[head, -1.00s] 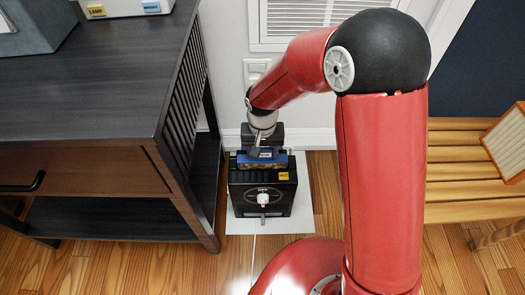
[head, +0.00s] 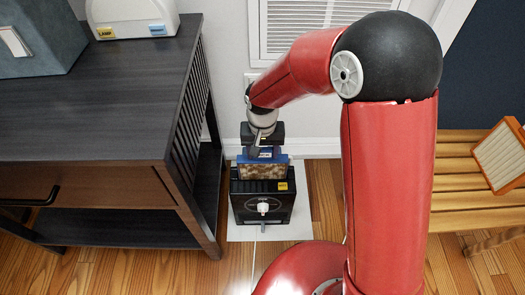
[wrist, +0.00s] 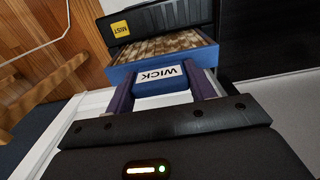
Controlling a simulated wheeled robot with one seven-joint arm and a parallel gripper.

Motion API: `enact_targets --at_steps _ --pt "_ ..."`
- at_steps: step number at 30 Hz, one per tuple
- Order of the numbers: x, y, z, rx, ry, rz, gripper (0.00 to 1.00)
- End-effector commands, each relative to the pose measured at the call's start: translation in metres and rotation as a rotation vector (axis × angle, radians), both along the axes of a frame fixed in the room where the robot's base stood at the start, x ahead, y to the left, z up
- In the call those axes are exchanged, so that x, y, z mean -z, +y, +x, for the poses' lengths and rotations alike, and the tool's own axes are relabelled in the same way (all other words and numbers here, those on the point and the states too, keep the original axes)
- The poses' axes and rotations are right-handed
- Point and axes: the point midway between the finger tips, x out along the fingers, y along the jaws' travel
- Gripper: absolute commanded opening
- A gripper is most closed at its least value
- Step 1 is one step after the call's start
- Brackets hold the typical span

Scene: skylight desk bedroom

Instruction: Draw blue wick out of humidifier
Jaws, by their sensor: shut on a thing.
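The black humidifier (head: 264,206) stands upright on a white mat on the floor, with a yellow label and a white knob on its front. The blue wick (head: 262,154) has a tan, stained panel and stands partly up out of the humidifier's top; its lower end is hidden inside. In the wrist view the blue wick (wrist: 211,55) shows its WICK label between the two fingers, beside the humidifier's MIST label (wrist: 120,28). My gripper (head: 262,147) is above the humidifier, shut on the wick's top; its fingers also show in the wrist view (wrist: 163,93).
A dark desk (head: 100,105) stands close on the left, with a grey box (head: 38,38) and a white lamp-labelled thing (head: 130,15) on it. A wooden bench (head: 460,180) at the right carries a framed tan panel (head: 500,155). The wall vent is behind.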

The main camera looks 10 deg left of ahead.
Motion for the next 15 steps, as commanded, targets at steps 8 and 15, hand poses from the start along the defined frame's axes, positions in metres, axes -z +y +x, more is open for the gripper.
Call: enact_targets --at_steps 8,15 --pt "-0.02 0.0 0.0 0.0 -0.001 0.0 0.3" --pt "-0.034 0.0 0.0 0.0 -0.001 0.0 0.3"
